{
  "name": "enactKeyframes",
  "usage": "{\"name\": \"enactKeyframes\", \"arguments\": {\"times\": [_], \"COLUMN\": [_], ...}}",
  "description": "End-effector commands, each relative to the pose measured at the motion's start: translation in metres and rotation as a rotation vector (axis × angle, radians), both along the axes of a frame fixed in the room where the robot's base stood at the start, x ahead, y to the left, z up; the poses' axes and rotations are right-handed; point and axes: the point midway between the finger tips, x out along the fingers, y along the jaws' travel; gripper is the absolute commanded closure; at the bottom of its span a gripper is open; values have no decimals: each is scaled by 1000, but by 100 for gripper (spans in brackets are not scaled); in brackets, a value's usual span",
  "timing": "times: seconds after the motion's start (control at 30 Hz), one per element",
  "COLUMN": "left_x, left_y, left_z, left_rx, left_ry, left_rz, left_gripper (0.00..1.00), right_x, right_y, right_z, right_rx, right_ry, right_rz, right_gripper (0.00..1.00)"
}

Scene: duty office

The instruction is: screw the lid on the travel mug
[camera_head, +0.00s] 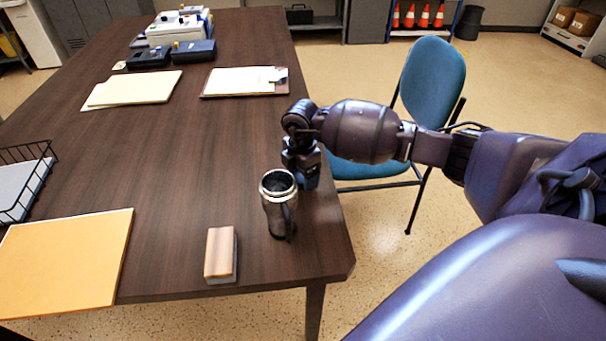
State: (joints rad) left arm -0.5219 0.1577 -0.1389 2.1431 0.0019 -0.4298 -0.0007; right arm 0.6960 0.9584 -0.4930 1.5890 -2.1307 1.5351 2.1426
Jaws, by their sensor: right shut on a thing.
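The travel mug (272,213) stands upright near the right front corner of the dark table, silver with a black handle toward the front. Its top is uncovered and I see into its dark inside. My right gripper (308,182) points down just behind and to the right of the mug's rim. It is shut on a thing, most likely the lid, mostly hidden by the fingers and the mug. I cannot make out the lid's shape, nor whether the gripper touches the mug. My left gripper is not in view.
A wooden-topped eraser block (220,254) lies left of the mug near the table's front edge. An orange folder (66,262) and a wire tray (47,160) are at the left. A clipboard (240,82) lies farther back. A blue chair (432,80) stands right of the table.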

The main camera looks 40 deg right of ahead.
Motion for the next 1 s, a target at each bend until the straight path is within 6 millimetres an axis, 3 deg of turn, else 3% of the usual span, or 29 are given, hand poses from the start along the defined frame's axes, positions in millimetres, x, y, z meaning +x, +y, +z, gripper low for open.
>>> {"name": "enactKeyframes", "arguments": {"times": [0.23,0.37,0.57,0.7,1.0], "left_x": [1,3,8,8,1], "left_y": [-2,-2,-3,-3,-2], "left_z": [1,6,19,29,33], "left_rx": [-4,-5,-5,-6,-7], "left_ry": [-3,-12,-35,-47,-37], "left_rz": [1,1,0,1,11], "left_gripper": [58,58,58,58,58], "right_x": [0,1,1,2,1], "right_y": [0,0,-1,0,0], "right_z": [2,13,53,91,161], "right_rx": [0,0,-2,-1,-2], "right_ry": [-1,-4,-10,-12,-8], "right_rz": [0,0,0,1,1], "right_gripper": [45,45,45,45,45]}}
